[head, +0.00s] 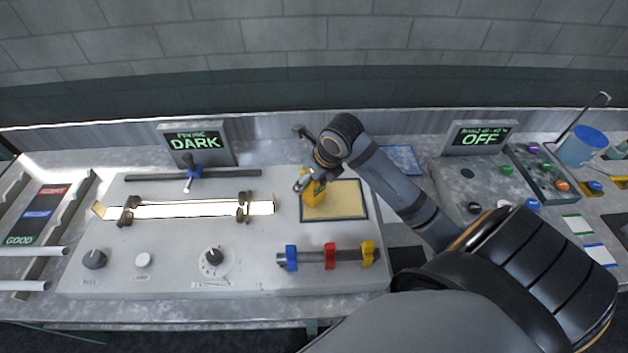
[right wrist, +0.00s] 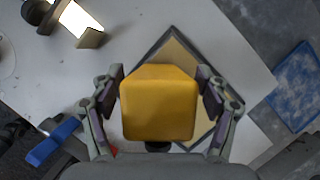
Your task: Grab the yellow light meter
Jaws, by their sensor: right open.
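The yellow light meter (head: 313,194) is a small yellow block at the left part of a tan, dark-framed pad on the white bench panel. In the right wrist view the meter (right wrist: 157,103) fills the middle, between the two fingers. My right gripper (head: 304,181) is at the meter, coming from above and behind it. In the right wrist view my right gripper (right wrist: 160,88) is open, with one finger on each side of the meter. Whether the fingers touch it I cannot tell. My left gripper is not in view.
The tan pad (head: 346,201) lies under the meter. A lit glass tube (head: 180,210) rests on supports to the left. Blue, red and yellow clamps (head: 330,256) sit on a rail in front. A DARK sign (head: 196,143) and an OFF sign (head: 480,138) stand at the back.

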